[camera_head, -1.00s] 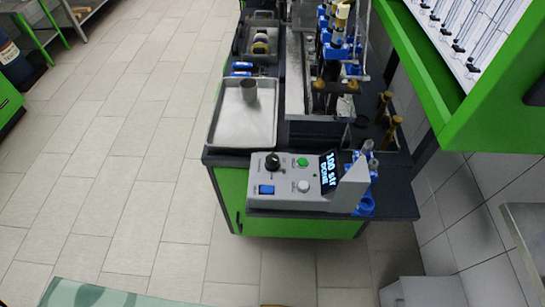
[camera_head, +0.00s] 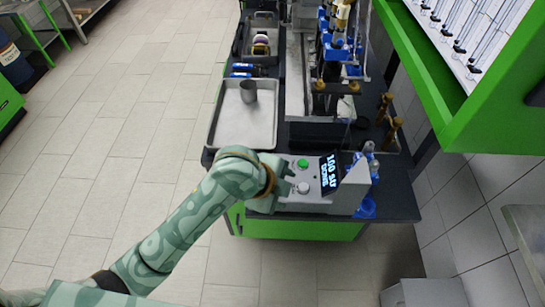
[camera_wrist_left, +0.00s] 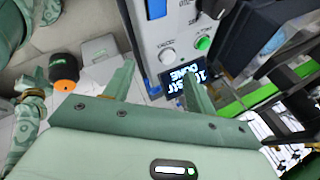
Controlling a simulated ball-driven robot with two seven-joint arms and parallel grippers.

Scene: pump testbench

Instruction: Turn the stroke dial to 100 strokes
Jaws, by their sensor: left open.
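The grey control box (camera_head: 325,203) stands at the near end of the bench. Its tilted display (camera_head: 330,172) reads "100 str" and "DONE". My left arm covers the box's left part in the head view, hiding the stroke dial and blue switch there. In the left wrist view the black dial (camera_wrist_left: 211,8) is partly cut off at the top edge, beside the blue switch (camera_wrist_left: 156,8). My left gripper (camera_wrist_left: 158,70) is open and empty. Its fingers point at the box near the white button and display, apart from the dial. My right gripper is not in view.
The green button (camera_head: 302,164) and white button (camera_head: 303,188) sit on the box's top. A metal tray (camera_head: 228,128) with a grey cup (camera_head: 248,91) lies behind it. Blue fittings (camera_head: 368,206) stand right of the box. A green-framed cabinet (camera_head: 440,85) overhangs at the right.

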